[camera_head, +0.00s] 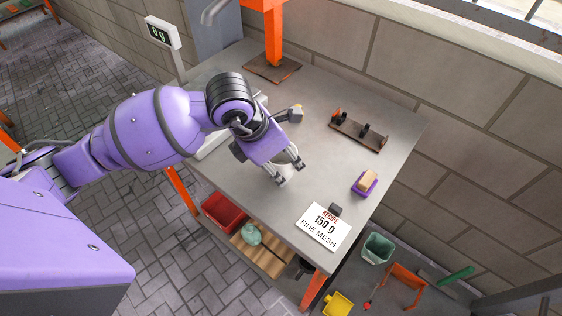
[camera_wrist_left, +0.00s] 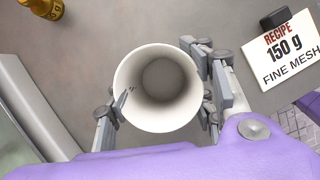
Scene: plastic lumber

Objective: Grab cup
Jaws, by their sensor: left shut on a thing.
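A white cup (camera_wrist_left: 126,75) with a round open mouth stands between the fingers of my left gripper in the left wrist view. It looks empty, with a grey inside. My left gripper (camera_wrist_left: 162,95) is shut on the cup, with a finger against each side. In the head view my left gripper (camera_head: 287,170) is over the grey table, and the cup is mostly hidden by it. I cannot tell whether the cup touches the table. My right gripper is not in view.
A recipe card (camera_head: 322,226) reading "150 g fine mesh" stands at the table's front right. A sponge in a purple holder (camera_head: 366,181) and a dark rack (camera_head: 359,130) are to the right. A scale display (camera_head: 161,32) stands at the left. The grey table (camera_head: 315,90) has bare room behind.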

